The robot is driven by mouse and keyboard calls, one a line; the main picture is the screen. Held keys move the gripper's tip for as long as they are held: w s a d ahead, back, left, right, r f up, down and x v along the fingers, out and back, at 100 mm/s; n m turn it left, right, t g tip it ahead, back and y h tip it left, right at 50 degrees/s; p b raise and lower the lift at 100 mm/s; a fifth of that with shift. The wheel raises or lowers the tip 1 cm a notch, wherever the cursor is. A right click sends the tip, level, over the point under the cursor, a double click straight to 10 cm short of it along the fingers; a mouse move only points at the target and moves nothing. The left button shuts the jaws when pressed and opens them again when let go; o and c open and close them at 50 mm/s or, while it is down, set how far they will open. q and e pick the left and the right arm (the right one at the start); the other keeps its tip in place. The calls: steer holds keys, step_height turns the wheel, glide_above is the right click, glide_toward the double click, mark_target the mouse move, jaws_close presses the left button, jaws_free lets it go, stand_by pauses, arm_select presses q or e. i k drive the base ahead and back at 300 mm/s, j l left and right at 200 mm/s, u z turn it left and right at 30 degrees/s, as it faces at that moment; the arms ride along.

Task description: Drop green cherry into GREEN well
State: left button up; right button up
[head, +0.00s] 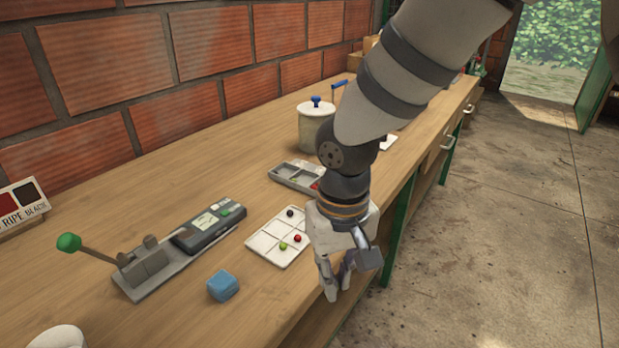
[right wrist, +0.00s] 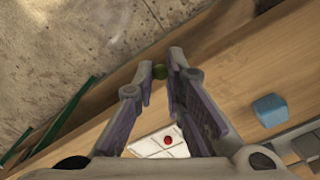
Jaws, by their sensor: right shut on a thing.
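My right gripper (head: 335,285) is at the front edge of the workbench, in front of the white tray, pointing down. Another green cherry (head: 283,246) lies on the white sectioned tray (head: 262,243), near a red cherry (head: 297,238) and a black cherry (head: 290,213). A grey tray with compartments (head: 283,178) stands behind, partly hidden by my arm. I cannot tell which compartment is the green well. My left gripper is not in view.
A blue block (head: 223,286) lies left of the gripper. A grey device with a green-knobbed lever (head: 69,242) stands left of the white tray. A lidded pot (head: 311,128) is farther back. Bare bench top lies between the blue block and the front edge.

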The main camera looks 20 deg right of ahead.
mark_target(311, 176)
steer(key=l+u, duration=0.25)
steer(key=u, duration=0.15)
steer(key=i+l+u, duration=0.1)
steer(key=l+u, duration=0.2)
steer(key=u, duration=0.15)
steer(key=l, duration=0.85)
